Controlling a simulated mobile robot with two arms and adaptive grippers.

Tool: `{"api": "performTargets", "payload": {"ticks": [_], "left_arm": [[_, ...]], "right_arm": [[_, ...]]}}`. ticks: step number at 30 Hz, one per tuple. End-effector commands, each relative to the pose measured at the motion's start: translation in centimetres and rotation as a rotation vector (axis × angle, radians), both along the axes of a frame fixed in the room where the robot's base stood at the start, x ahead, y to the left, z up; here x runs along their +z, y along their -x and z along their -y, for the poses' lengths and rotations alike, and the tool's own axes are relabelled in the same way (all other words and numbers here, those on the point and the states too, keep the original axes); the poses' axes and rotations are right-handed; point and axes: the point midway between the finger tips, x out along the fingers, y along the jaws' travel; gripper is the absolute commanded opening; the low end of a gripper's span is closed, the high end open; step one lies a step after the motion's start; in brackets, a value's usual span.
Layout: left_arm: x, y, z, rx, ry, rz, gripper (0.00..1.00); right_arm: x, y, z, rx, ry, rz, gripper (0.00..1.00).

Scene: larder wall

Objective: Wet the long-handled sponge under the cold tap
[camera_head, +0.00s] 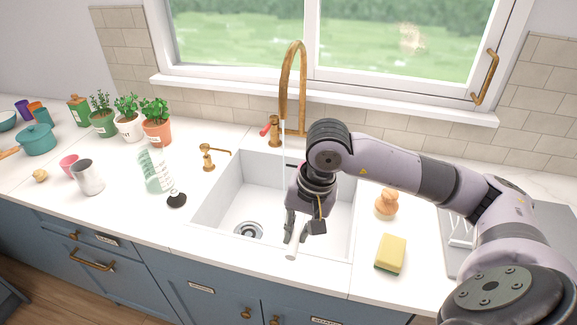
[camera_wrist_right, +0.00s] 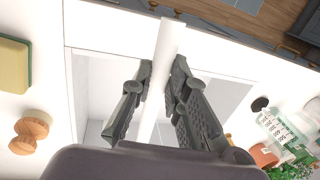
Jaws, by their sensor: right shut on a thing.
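My right gripper (camera_head: 290,240) is low over the white sink (camera_head: 220,200), shut on a white rod-like handle. In the right wrist view the handle (camera_wrist_right: 168,45) passes between the gripper's two dark fingers (camera_wrist_right: 160,95). I take it as the long-handled sponge; its sponge end is hidden. In the head view the handle's end (camera_head: 291,256) pokes out below the fingers near the front rim. The brass tap (camera_head: 292,75) arches over the sink, with a red-tipped lever (camera_head: 266,131) at its base. My left gripper is not in view.
A yellow-green sponge (camera_head: 390,254) and a wooden-looking object (camera_head: 387,203) lie right of the sink. The sink's left part is clear.

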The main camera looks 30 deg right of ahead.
Motion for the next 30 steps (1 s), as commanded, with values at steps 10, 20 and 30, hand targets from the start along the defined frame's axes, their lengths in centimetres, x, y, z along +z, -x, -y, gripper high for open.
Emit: {"api": "performTargets", "payload": {"ticks": [10, 20, 30], "left_arm": [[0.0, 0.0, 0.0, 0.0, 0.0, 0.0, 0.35], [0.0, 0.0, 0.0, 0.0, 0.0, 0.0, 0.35], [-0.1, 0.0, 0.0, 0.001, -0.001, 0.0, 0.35]], "right_arm": [[0.0, 0.0, 0.0, 0.0, -0.001, 0.001, 0.0], [1.3, 1.5, 0.1, 0.001, 0.002, 0.003, 0.0], [3.4, 4.1, 0.4, -0.001, 0.002, 0.003, 0.0]]}}
